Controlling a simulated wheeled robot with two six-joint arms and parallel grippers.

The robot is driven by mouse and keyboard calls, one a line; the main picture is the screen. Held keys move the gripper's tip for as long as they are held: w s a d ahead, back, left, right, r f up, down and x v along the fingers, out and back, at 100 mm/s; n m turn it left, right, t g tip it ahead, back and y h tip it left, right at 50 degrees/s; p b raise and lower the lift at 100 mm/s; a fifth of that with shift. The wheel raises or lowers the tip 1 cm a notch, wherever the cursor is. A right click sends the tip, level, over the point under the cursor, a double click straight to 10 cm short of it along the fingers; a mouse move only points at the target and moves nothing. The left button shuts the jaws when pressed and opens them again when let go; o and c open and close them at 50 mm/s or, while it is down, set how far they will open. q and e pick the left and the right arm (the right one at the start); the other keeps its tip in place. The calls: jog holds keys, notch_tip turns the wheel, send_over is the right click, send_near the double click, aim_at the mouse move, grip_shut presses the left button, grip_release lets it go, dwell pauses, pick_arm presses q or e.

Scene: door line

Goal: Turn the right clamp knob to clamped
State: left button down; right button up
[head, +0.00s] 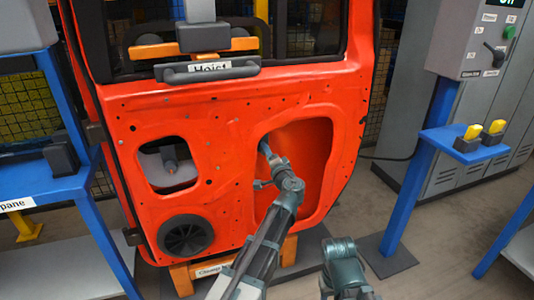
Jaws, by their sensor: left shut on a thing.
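The orange-red door panel (215,125) hangs upright in front of me. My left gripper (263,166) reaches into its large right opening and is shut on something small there. That fits the right clamp knob, but the fingers and the wrist hide it, so its shape and its turned position cannot be seen. A label starting with "Clamp" (212,270) is on the orange block under the door. Part of my right arm shows at the bottom; its gripper cannot be seen.
A grey hoist bar labelled "Hoist" (208,69) crosses the door above the openings. A blue shelf (30,190) stands close at left. A grey control cabinet (480,45) and a blue stand with yellow-topped buttons (472,132) are at right. Floor right of the door is mostly open.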

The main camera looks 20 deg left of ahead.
pick_arm(q)
jog(key=shift+m, duration=0.7)
jog(key=shift+c, duration=1.9)
grip_release()
jog(key=shift+s+d, duration=0.1)
jog(key=v, duration=1.3)
jog(key=shift+s+d, duration=0.2)
jog(key=shift+s, duration=0.05)
